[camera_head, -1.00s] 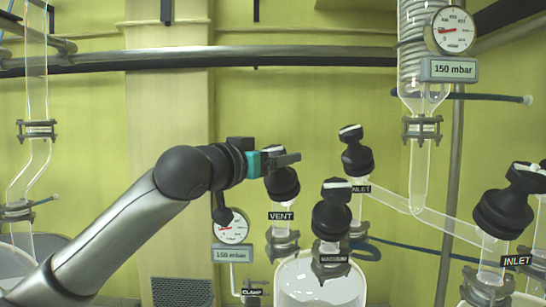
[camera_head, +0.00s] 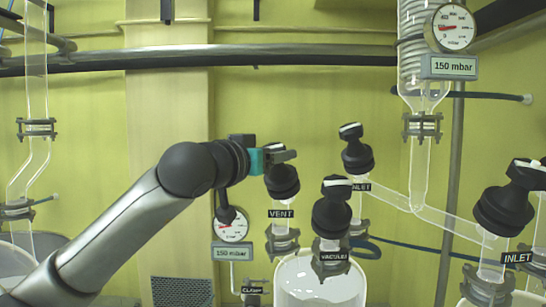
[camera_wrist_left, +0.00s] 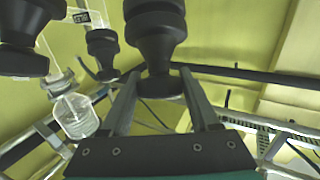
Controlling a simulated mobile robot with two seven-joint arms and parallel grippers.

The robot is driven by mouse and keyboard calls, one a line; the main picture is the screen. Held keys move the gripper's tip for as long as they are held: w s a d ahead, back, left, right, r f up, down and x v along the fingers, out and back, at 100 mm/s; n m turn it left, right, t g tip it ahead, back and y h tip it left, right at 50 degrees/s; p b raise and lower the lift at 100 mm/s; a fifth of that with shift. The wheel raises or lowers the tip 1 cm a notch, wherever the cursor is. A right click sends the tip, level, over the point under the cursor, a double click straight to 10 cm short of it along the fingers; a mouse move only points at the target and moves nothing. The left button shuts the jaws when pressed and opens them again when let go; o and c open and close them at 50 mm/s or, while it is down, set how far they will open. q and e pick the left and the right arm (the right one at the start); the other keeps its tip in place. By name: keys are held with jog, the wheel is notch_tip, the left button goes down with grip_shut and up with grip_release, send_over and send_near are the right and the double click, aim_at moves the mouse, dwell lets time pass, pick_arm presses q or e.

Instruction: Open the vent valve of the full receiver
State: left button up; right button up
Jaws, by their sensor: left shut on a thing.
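The vent valve (camera_head: 283,182) is a black valve labelled VENT, above a clear glass neck. It stands on the receiver (camera_head: 320,283), a rounded glass vessel at the bottom centre. My left gripper (camera_head: 282,155) reaches in from the left and is shut on the handle at the top of this valve. In the left wrist view the two fingers lie on either side of the black handle (camera_wrist_left: 160,85), with the wider valve body beyond. The fingers partly hide the handle in the head view. My right gripper is not in view.
A black vacuum valve (camera_head: 332,212) stands close at the right of the vent valve, with inlet valves (camera_head: 357,155) and (camera_head: 505,208) farther right. A gauge (camera_head: 232,226) reading 150 mbar hangs below my wrist. A metal rail (camera_head: 270,58) crosses behind.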

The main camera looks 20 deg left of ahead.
pick_arm(q)
jog(key=n+y+b, duration=0.5)
jog(key=n+y, duration=0.2)
jog(key=shift+d+g, duration=0.1)
jog(key=shift+g, duration=0.2)
jog(key=n+g+y, duration=0.1)
jog(key=n+y, duration=0.1)
jog(key=shift+r+n, duration=0.1)
jog(key=shift+n, duration=0.3)
jog(key=shift+r+n+g+y, duration=0.1)
jog(key=shift+n+g+y, duration=0.4)
jog(key=shift+n+y, duration=0.55)
jog(key=shift+n+g+y+p, duration=0.35)
jog(key=shift+n+g+p, duration=0.15)
jog(key=shift+n, duration=0.15)
jog(key=n+g+y+p, duration=0.1)
jog(key=n+g+p, duration=0.2)
jog(key=p, duration=0.1)
jog(key=n+g+y+p, duration=0.2)
jog(key=n+g+p, duration=0.1)
jog(key=n, duration=0.1)
jog(key=shift+r+g+p, duration=0.15)
jog(key=shift+g+p, duration=0.15)
jog(key=shift+p, duration=0.1)
jog(key=n+g+p, duration=0.5)
jog(key=p, duration=0.7)
jog(key=shift+h, duration=0.3)
jog(key=shift+f+n+g+p, duration=0.35)
jog(key=shift+n+g+p, duration=0.25)
jog(key=shift+p, duration=1.25)
